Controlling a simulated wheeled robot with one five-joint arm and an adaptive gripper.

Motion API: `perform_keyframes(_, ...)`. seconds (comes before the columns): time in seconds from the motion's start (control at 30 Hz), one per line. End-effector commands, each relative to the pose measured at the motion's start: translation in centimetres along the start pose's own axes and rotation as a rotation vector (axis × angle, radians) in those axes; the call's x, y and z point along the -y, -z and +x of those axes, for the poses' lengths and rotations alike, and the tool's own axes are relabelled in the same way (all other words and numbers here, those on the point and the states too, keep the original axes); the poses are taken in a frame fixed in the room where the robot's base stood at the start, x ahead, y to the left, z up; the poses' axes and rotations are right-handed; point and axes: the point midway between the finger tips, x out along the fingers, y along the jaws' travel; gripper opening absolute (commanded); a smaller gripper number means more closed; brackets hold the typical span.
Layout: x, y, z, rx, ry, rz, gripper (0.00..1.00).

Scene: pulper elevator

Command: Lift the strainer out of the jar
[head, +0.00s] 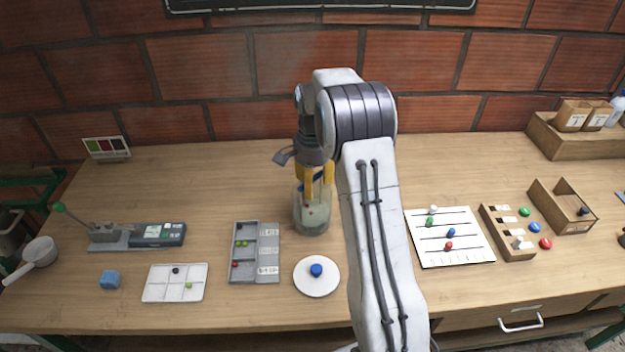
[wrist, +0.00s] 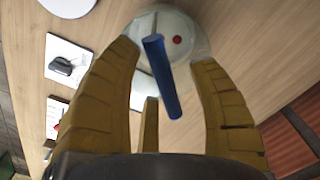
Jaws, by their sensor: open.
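The glass jar (head: 313,224) stands on the table, below my gripper. In the wrist view the jar (wrist: 198,38) is a pale round shape with a small red item inside. The strainer's blue handle (wrist: 162,76) rises out of the jar and lies between my gripper's yellow fingers, with visible gaps on both sides. In the head view only a bit of blue shows between the fingers. My gripper (head: 318,190) is open, pointing down at the jar's mouth; the wrist view shows its fingers spread (wrist: 166,58). The strainer's lower part is hard to make out.
A white round lid (head: 301,284) with a blue knob lies in front of the jar. A grey compartment tray (head: 256,270) is at left front. A white lined board (head: 470,257) and a wooden slotted block (head: 507,240) are at right. A brick wall stands behind.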

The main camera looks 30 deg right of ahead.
Motion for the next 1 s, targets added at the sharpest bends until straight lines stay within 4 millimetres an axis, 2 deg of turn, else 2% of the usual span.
perform_keyframes(0.13, -0.01, -0.01, 0.00, 0.000, 0.000, 0.000, 0.55)
perform_keyframes(0.73, -0.01, -0.01, -0.03, 0.000, 0.000, 0.000, 0.01)
perform_keyframes(1.0, 0.00, 0.00, -0.05, 0.000, 0.000, 0.000, 0.00)
